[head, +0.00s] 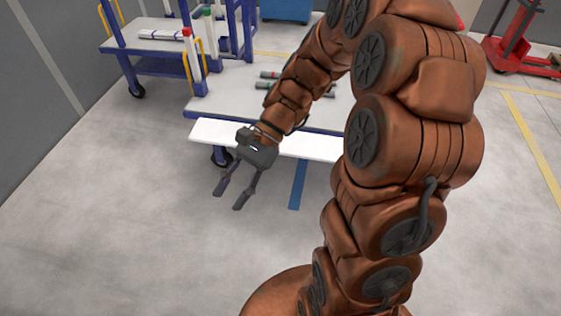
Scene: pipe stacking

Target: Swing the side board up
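The side board (215,131) is a long white panel along the front edge of the low cart (210,102). It sits a little below the blue edge of the cart's deck and looks folded down or out. My arm hides part of it. My gripper (238,199) is open and empty, with two dark fingers apart. It is in front of the board and points down and toward the floor. I cannot tell whether its body touches the board.
Dark pipes (268,75) lie on the cart deck, partly behind my arm. Blue posts and a second cart (150,62) with pipes stand at the back left. A red pallet jack (520,50) is at the far right. The floor (110,230) at front left is clear.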

